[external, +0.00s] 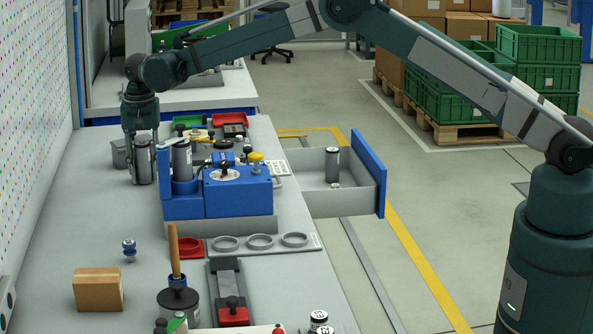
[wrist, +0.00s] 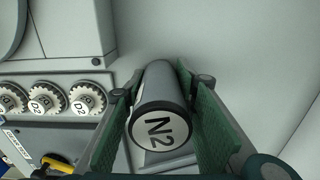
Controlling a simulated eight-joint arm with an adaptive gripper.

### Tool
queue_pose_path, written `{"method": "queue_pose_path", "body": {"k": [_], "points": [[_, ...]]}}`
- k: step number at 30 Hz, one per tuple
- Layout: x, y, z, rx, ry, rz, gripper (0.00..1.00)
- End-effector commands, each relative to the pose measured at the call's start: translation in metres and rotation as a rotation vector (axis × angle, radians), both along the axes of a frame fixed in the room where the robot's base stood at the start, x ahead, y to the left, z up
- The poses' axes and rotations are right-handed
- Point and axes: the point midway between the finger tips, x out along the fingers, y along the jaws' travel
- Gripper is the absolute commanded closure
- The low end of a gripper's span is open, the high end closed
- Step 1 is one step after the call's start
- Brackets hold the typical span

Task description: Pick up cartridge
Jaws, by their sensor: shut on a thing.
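My gripper (external: 142,150) is low at the far left of the bench, beside the perforated wall panel. Its green-padded fingers (wrist: 160,110) are shut on a grey cylindrical cartridge (wrist: 158,90) with a black rim and a white end label reading N2. The same cartridge shows between the fingers in the external view (external: 143,172). Whether its base touches the bench is unclear. A similar grey cylinder (external: 181,160) stands in a blue holder to the right of my gripper. Another grey cylinder (external: 332,165) stands in the open drawer.
A blue fixture box (external: 238,193) stands right of my gripper. The grey drawer (external: 340,201) with a blue front sticks out over the floor. Round labelled caps (wrist: 48,99) line the left in the wrist view. The bench (external: 85,215) near the wall is mostly clear.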

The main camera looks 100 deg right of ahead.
Motion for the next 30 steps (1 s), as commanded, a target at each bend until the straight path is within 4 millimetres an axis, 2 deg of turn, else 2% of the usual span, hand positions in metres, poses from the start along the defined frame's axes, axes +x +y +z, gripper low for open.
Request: {"method": "queue_pose_path", "body": {"k": [11, 30], "points": [[0.0, 0.0, 0.008, 0.0, 0.0, 0.0, 0.87], [0.0, 0.0, 0.09, 0.0, 0.0, 0.0, 0.87]]}}
